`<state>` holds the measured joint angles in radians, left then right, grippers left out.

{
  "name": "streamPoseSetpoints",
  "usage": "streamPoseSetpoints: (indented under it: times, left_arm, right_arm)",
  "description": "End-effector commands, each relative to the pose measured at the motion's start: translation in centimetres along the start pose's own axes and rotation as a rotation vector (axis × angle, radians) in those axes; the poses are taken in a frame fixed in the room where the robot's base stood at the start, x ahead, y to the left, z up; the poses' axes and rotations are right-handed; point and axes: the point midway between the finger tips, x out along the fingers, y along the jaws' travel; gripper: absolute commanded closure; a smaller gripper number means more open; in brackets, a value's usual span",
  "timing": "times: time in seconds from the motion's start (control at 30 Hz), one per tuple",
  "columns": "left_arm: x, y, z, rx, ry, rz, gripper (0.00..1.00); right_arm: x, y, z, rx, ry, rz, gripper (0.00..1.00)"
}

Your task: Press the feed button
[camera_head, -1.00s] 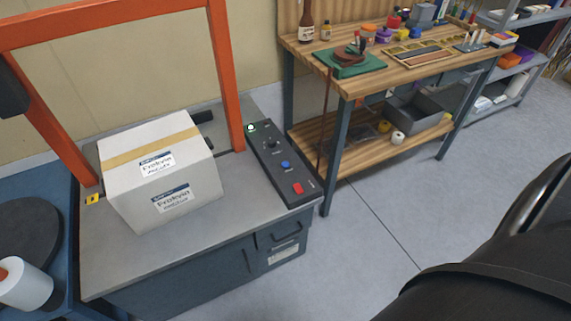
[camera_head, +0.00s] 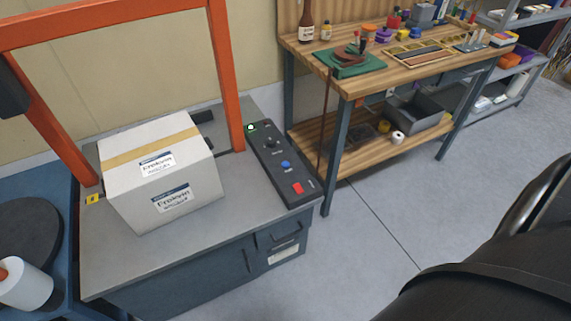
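A dark control panel (camera_head: 274,150) lies along the right side of the grey machine top. It carries a lit green light (camera_head: 251,127) at its far end, a black knob (camera_head: 269,143), a blue button (camera_head: 286,164) and a red square button (camera_head: 297,188) at its near end. The labels beside them are too small to read surely; which one is the feed button I cannot tell from lettering. A white taped box (camera_head: 160,170) sits on the machine top (camera_head: 215,228) left of the panel. Neither gripper shows.
An orange arch frame (camera_head: 226,75) stands over the machine top behind the box. A wooden workbench (camera_head: 400,60) with tools stands to the right, with grey shelves (camera_head: 520,75) beyond. A white roll (camera_head: 25,285) is at lower left. The floor (camera_head: 400,220) between is clear.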

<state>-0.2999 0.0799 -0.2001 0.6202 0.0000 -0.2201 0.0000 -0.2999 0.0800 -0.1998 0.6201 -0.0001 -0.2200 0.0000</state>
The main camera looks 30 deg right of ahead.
Motion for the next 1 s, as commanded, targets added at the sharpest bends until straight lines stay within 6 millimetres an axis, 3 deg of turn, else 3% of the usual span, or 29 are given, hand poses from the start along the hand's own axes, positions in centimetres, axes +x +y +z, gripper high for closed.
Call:
streamPoseSetpoints:
  times: [0.07,0.43,1.0]
  left_arm:
    - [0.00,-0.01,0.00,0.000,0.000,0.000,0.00]
    - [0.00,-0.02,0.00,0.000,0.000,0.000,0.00]
    - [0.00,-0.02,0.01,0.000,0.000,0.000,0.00]
  right_arm:
    - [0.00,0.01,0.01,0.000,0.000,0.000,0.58]
    - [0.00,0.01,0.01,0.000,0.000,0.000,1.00]
    - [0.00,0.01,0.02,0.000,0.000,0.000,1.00]
